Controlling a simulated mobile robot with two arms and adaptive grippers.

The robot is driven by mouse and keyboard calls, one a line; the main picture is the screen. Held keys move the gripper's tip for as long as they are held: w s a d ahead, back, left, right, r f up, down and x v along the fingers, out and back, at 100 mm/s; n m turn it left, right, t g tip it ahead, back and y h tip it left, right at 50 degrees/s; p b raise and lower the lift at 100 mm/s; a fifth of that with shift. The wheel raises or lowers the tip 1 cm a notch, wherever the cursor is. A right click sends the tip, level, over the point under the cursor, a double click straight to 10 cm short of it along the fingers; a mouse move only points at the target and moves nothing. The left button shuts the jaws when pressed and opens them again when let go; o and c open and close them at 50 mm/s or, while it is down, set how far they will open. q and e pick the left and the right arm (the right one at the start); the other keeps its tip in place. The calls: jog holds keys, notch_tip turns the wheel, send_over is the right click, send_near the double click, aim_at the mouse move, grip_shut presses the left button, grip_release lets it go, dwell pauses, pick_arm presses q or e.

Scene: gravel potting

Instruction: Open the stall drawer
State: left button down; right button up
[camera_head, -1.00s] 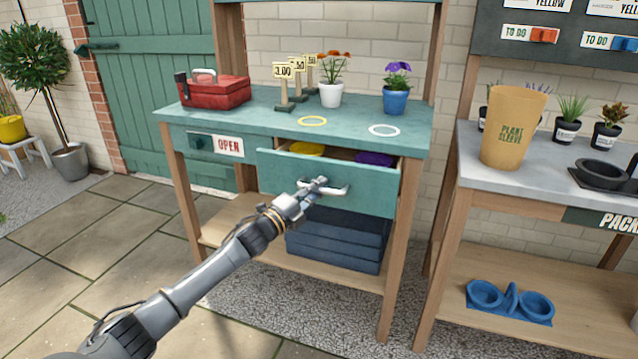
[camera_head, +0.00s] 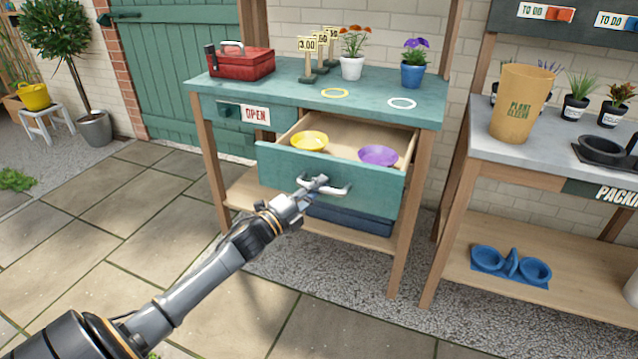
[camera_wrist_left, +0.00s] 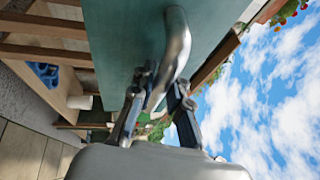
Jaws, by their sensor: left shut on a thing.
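The stall drawer (camera_head: 330,180) has a teal front and stands pulled well out of the teal stall (camera_head: 300,97). A yellow saucer (camera_head: 309,141) and a purple saucer (camera_head: 378,155) lie inside it. My left gripper (camera_head: 318,185) is shut on the silver bar handle (camera_head: 340,189) at the middle of the drawer front. In the left wrist view, the fingers (camera_wrist_left: 160,98) are on either side of the handle (camera_wrist_left: 178,45), close to the teal drawer front (camera_wrist_left: 125,50). My right gripper is not in view.
A red toolbox (camera_head: 240,63), price signs and two potted flowers stand on the stall top. A dark blue crate (camera_head: 350,222) sits on the shelf below the drawer. The grey packing bench (camera_head: 540,160) is at the right. Open paving lies in front.

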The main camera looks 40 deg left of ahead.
pick_arm(q)
jog(key=c, duration=1.6)
grip_release()
jog(key=shift+o, duration=0.2)
jog(key=v, duration=1.2)
jog(key=shift+f, duration=0.1)
